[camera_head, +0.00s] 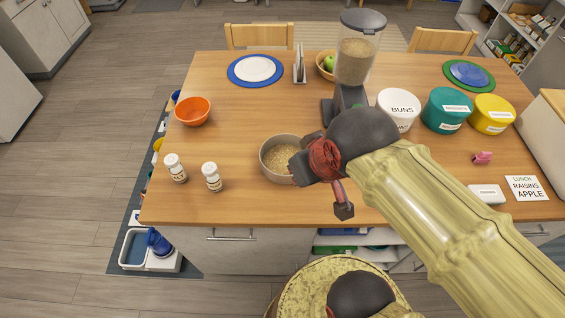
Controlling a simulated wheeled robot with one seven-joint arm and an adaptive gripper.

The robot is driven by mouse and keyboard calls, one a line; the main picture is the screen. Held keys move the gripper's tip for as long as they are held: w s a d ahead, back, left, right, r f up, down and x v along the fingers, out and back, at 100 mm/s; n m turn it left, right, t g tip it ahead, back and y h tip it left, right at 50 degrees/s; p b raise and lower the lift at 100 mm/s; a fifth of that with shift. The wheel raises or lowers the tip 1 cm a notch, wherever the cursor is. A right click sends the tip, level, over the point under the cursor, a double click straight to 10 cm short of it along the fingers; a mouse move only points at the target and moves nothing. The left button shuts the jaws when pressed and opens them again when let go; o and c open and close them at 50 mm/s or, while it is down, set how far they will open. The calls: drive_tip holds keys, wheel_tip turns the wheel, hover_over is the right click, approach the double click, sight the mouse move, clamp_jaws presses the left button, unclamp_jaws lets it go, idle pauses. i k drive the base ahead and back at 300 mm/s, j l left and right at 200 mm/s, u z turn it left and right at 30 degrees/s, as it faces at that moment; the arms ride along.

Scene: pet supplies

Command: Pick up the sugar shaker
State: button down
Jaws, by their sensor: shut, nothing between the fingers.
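Two small white shakers with labels stand upright on the left front of the wooden table. One white shaker (176,168) is farther left, and the other white shaker (212,178) stands a little to its right and nearer the front edge. Their labels are too small to read, so I cannot tell which is the sugar shaker. My gripper (343,210) is shut and empty, pointing down above the table's front edge, well to the right of both shakers. My arm comes in from the lower right and hides part of the table.
A grey bowl of grain (268,172) sits between the shakers and my gripper. An orange bowl (193,111) stands behind the shakers. A tall dispenser (357,55) and several tubs, including a teal tub (446,108), stand at the right.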

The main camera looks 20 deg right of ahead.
sight(212, 175)
drive_tip(key=k+j+z, duration=0.2)
drive_tip(key=j+z, duration=0.25)
drive_tip(key=k+j+z, duration=0.25)
drive_tip(key=z, duration=0.15)
drive_tip(key=k+j+z, duration=0.3)
drive_tip(key=z, duration=0.15)
